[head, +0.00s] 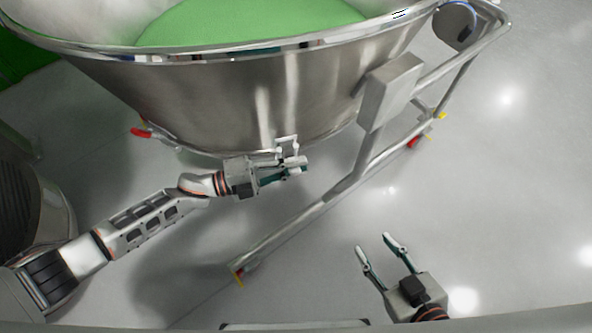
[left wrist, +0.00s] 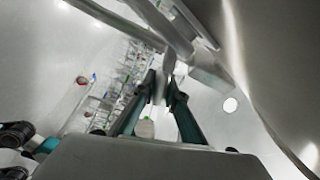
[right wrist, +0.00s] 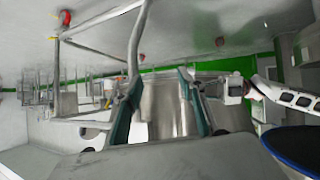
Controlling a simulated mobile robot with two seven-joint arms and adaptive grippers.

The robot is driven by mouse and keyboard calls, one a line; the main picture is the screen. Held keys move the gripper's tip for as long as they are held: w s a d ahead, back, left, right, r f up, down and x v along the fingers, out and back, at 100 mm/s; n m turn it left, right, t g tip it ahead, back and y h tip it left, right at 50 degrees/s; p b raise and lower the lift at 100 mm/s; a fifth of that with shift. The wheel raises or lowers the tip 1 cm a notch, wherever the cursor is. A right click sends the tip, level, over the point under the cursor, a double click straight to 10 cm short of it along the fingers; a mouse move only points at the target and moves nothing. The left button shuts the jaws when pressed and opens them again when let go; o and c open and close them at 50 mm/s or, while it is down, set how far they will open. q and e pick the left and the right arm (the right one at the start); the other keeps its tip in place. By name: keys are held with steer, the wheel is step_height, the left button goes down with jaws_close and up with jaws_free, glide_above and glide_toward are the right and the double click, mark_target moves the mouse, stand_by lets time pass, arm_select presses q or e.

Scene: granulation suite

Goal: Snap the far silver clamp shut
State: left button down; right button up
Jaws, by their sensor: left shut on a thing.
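A silver clamp (head: 288,143) sits on the lower edge of the large steel bowl, and it is the only clamp I can make out in the head view. My left gripper (head: 300,165) is at this clamp, just below the bowl wall, with its fingers closed on a part of it. In the left wrist view the fingertips (left wrist: 169,88) nearly meet around a narrow grey piece (left wrist: 169,62); its exact shape is unclear. My right gripper (head: 375,246) is open and empty, low at the right, away from the bowl.
Red caster levers (head: 141,132) show near the floor. The floor (head: 500,190) at the right is clear.

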arm_select(q)
steer(key=r+n, duration=0.1)
steer(key=r+n+p, duration=0.1)
steer(key=shift+w+a+n, duration=0.1)
steer(key=shift+w+n, duration=0.25)
steer(key=shift+n, duration=0.05)
steer(key=shift+w+r+n+p, duration=0.1)
steer(key=shift+r+n+p, duration=0.2)
steer(key=shift+n, duration=0.1)
steer(key=shift+w+r+n, duration=0.1)
steer(key=shift+n, duration=0.3)
steer(key=shift+w+a+r+n+p, duration=0.1)
steer(key=shift+w+r+n+p, duration=0.2)
steer(key=shift+n, duration=0.55)
steer(key=shift+w+a+r+n+p, duration=0.15)
steer(key=shift+w+n+p, duration=0.15)
steer(key=shift+n, duration=0.55)
arm_select(e)
steer(key=shift+s+d+f+h, duration=0.15)
steer(key=shift+d, duration=0.3)
steer(key=shift+s+d+f+h, duration=0.1)
steer(key=shift+s+d+h, duration=0.05)
steer(key=shift+d, duration=0.25)
arm_select(q)
steer(key=shift+d, duration=0.1)
arm_select(e)
steer(key=shift+s+f, duration=0.1)
steer(key=shift+s, duration=0.05)
